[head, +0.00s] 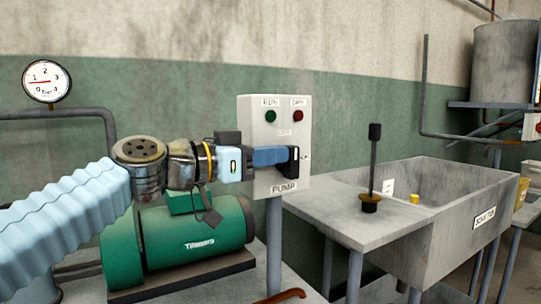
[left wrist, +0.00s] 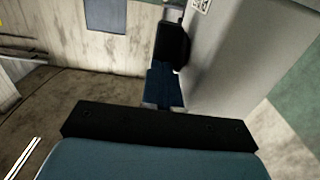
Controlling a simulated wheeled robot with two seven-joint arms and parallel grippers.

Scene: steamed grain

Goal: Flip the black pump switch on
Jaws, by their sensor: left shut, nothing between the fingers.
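The pale pump box (head: 288,117) stands on a post, with a green lamp (head: 271,116) at left and a red lamp (head: 298,115) at right. A "PUMP" label (head: 284,187) is low on its face. My left gripper (head: 292,158) is shut and empty, reaching across the front of the box. A black piece lies at its far end; I cannot tell if this is the fingertips or the switch. The switch is otherwise hidden. In the left wrist view, the blue fingers (left wrist: 163,88) lie alongside the box face (left wrist: 225,65). My right gripper is not in view.
A green motor (head: 195,240) sits below my left arm. A black-handled upright lever (head: 374,160) rises from the grey bench right of the box, beside a deep sink (head: 455,225). A round gauge (head: 46,79) hangs at far left.

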